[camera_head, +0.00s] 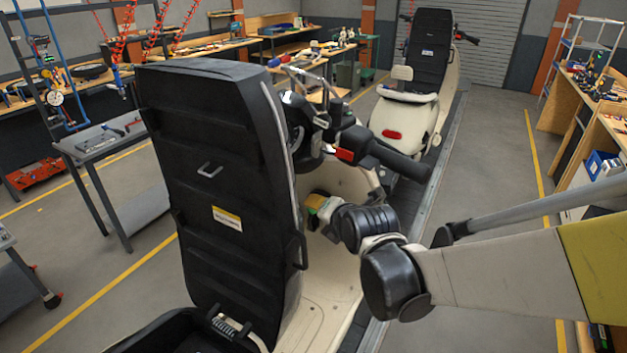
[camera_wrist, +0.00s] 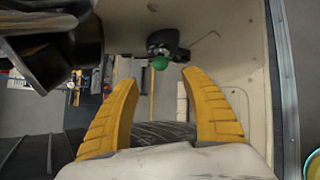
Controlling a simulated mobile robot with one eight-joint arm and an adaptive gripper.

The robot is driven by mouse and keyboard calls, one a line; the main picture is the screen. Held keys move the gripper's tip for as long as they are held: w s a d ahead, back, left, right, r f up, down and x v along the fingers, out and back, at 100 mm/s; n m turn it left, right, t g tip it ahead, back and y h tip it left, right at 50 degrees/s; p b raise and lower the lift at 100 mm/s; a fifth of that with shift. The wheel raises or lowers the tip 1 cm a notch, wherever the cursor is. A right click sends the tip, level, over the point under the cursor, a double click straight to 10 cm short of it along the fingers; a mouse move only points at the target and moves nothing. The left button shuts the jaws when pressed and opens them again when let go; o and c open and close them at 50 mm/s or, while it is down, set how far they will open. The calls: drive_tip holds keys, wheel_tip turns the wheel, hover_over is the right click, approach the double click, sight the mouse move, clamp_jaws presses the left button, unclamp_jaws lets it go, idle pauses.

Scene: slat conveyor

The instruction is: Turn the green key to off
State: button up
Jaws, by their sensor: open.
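The green key (camera_wrist: 160,62) shows in the wrist view as a small round green knob on a dark lock housing (camera_wrist: 163,40), set against a cream panel. Which way the key is turned is too small to tell. My gripper (camera_wrist: 165,84) has its two yellow fingers spread wide, with nothing between them. The key lies beyond the fingertips, roughly centred between them and apart from both. In the head view my gripper (camera_head: 316,203) is low beside the scooter's cream front, and the key is hidden there.
The cream scooter (camera_head: 318,300) with a tall black seat back (camera_head: 213,170) stands on the slat conveyor. Its black handlebar grip (camera_head: 400,160) juts out above my wrist. A second scooter (camera_head: 408,110) stands farther back. Floor to the right is clear.

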sight(312, 210)
drive_tip(key=b+x, duration=0.1)
drive_tip(key=x, duration=0.9)
drive_tip(key=shift+f, duration=0.1)
drive_tip(key=shift+s, duration=0.1)
